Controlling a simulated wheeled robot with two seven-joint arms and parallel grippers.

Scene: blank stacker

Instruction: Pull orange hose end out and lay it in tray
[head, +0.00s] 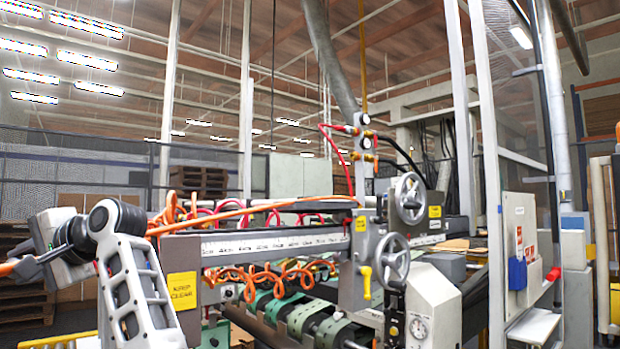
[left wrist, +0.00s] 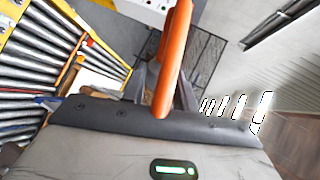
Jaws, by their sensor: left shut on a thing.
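An orange hose (head: 250,212) runs taut from the machine's upright at centre, over the white ruler beam, to my left arm. Its end (head: 8,268) shows at the far left, just past my left gripper (head: 25,267). In the left wrist view the hose (left wrist: 171,65) lies between the fingers of my left gripper (left wrist: 163,95), which is shut on it. My arm's black joint hides part of the hose in the head view. I cannot pick out a tray with certainty in either view. My right gripper is not in view.
Coiled orange hoses (head: 270,280) hang under the ruler beam (head: 280,243). Grey handwheels (head: 396,258) and a yellow lever (head: 366,282) stick out at centre. Wooden pallets (head: 25,300) stand behind my arm. A yellow-framed roller conveyor (left wrist: 60,45) shows in the wrist view.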

